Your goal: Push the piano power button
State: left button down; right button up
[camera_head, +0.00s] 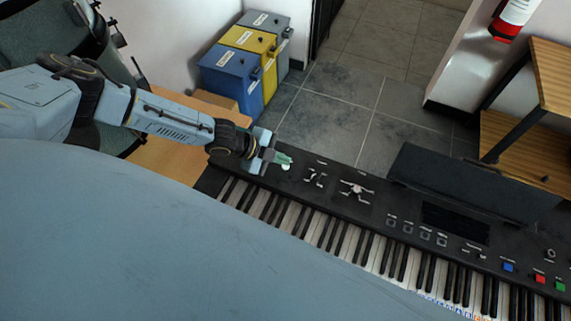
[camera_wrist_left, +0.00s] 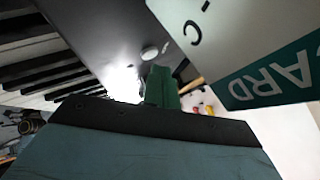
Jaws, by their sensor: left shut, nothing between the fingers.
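The black piano keyboard (camera_head: 330,185) stretches from the centre to the lower right. At the left end of its top panel is a round white button (camera_head: 286,167), also in the left wrist view (camera_wrist_left: 150,52). I take it for the power button. My left gripper (camera_head: 284,158) is shut and empty, its green fingertips right beside the button at the panel's left end. The shut fingers also show in the left wrist view (camera_wrist_left: 162,84), close below the button. I cannot tell whether they touch it. My right gripper is not in view.
Small switches and coloured buttons (camera_head: 508,267) line the panel to the right. A black music stand (camera_head: 460,180) rises behind it. Blue, yellow and grey bins (camera_head: 232,75) stand at the back. A wooden surface (camera_head: 165,160) lies left of the piano. The tiled floor behind is open.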

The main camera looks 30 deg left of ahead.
pick_arm(q)
jog(key=shift+f, duration=0.15)
dwell(0.5)
jog(key=shift+f+b, duration=0.3)
jog(key=shift+f, duration=0.05)
jog(key=shift+f, duration=0.15)
dwell(0.4)
jog(key=shift+r+p, duration=0.5)
jog(key=shift+r, duration=0.15)
notch_tip(320, 180, up, 6)
jog(key=p, duration=0.6)
